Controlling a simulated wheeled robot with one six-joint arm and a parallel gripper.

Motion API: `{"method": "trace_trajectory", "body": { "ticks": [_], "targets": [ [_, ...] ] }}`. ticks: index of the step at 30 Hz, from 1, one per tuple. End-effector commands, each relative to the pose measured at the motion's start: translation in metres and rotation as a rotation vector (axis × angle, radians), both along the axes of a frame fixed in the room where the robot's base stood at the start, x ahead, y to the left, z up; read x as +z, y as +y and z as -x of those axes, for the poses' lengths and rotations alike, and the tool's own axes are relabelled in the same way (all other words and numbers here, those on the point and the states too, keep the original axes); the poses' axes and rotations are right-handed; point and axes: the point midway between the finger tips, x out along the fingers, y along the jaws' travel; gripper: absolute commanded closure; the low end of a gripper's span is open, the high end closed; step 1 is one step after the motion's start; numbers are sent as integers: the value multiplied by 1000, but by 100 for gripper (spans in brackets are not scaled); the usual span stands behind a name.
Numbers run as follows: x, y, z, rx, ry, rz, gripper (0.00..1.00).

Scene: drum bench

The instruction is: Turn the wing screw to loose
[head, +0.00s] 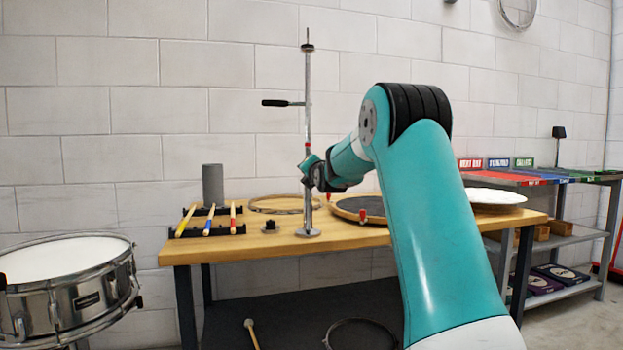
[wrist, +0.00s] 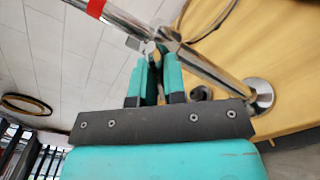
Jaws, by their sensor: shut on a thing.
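The chrome stand (head: 308,105) rises from a round base on the wooden bench, with red bands on its pole and a black-gripped side handle (head: 275,103). In the wrist view the pole (wrist: 205,66) crosses diagonally, with a metal clamp collar on it. The wing screw (wrist: 150,48) is a small metal piece at this collar, mostly hidden between the fingers. My gripper (wrist: 152,70) is shut on it, close beside the pole. In the head view my gripper (head: 312,172) is at the pole's mid-height, and the screw cannot be made out there.
On the bench (head: 270,245) are drumsticks in a rack (head: 207,221), a grey cylinder (head: 213,185), a hoop (head: 283,204) and a dark round drumhead (head: 360,209). A snare drum (head: 68,285) stands at left. A shelf (head: 560,252) stands at right.

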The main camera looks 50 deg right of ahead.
Motion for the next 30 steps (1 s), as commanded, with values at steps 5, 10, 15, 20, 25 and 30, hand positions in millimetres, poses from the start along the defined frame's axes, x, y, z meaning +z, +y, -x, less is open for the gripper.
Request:
{"method": "trace_trajectory", "body": {
  "ticks": [5, 10, 15, 20, 25, 30],
  "targets": [
    [-4, -1, 1, -2, 70, 110, 100],
    [-4, -2, 1, -2, 118, 189, 100],
    [-3, -2, 1, -2, 150, 238, 100],
    [-3, -2, 1, -2, 164, 261, 100],
    [-3, -2, 1, -2, 168, 265, 100],
    [-3, -2, 1, -2, 168, 265, 100]
  ]
}}
